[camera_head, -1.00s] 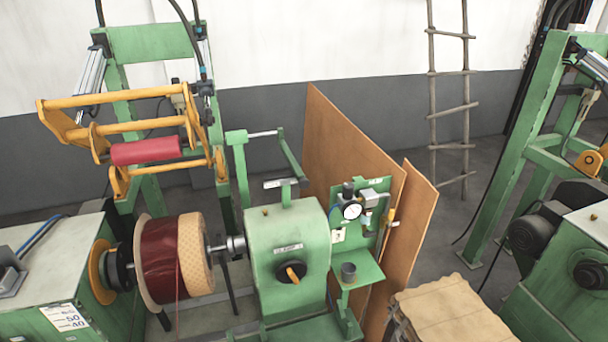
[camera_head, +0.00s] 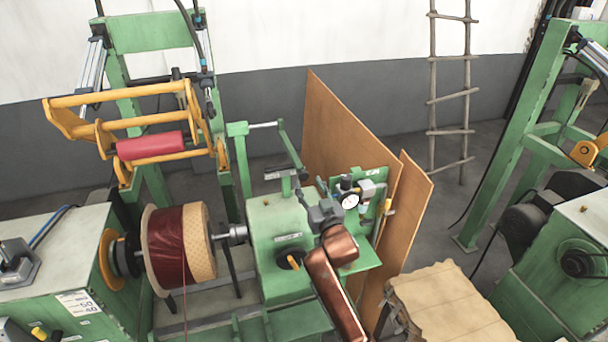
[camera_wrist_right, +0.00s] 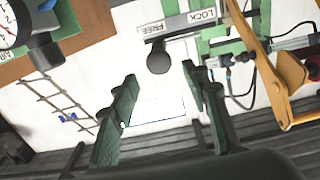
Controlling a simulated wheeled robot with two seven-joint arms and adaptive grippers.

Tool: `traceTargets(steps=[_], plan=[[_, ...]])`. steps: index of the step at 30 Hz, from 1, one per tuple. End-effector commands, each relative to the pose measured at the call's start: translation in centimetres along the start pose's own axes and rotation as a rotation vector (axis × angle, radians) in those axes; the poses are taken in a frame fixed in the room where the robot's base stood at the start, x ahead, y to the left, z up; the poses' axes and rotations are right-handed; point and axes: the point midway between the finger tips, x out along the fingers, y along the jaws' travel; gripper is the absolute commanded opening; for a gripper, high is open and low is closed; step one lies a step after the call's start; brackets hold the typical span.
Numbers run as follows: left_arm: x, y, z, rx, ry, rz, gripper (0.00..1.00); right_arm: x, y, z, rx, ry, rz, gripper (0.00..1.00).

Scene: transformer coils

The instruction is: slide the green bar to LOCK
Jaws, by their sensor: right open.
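A dark round knob (camera_wrist_right: 160,58) hangs beside the FREE end in the wrist view. My right gripper (camera_head: 304,196) is beside the bar at its right. In the wrist view the fingers (camera_wrist_right: 159,74) are apart, with the knob beyond the gap between their tips. My left gripper is not in view.
A pressure gauge (camera_head: 350,200) on a green panel stands close to the right of my right gripper. A wire spool (camera_head: 152,252) is at the left. Brown boards (camera_head: 338,133) stand behind. An orange handle (camera_head: 293,262) is on the housing front.

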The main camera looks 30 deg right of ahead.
Motion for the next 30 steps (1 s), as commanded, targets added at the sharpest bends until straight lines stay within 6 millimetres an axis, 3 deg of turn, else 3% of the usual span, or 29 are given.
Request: traceTargets(steps=[6, 12, 23, 30], plan=[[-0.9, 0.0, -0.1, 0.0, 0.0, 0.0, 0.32, 3.6, 0.0, 0.0, -0.002, -0.004, 0.001, 0.42], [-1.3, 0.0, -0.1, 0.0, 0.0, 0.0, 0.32, 5.8, 0.0, 0.1, -0.002, -0.003, 0.0, 0.42], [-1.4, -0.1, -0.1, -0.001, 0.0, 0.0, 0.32, 6.4, 0.0, 0.2, -0.002, -0.004, 0.0, 0.42], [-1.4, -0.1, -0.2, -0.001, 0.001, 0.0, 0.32, 6.4, 0.0, 0.2, -0.002, -0.004, 0.0, 0.27]])
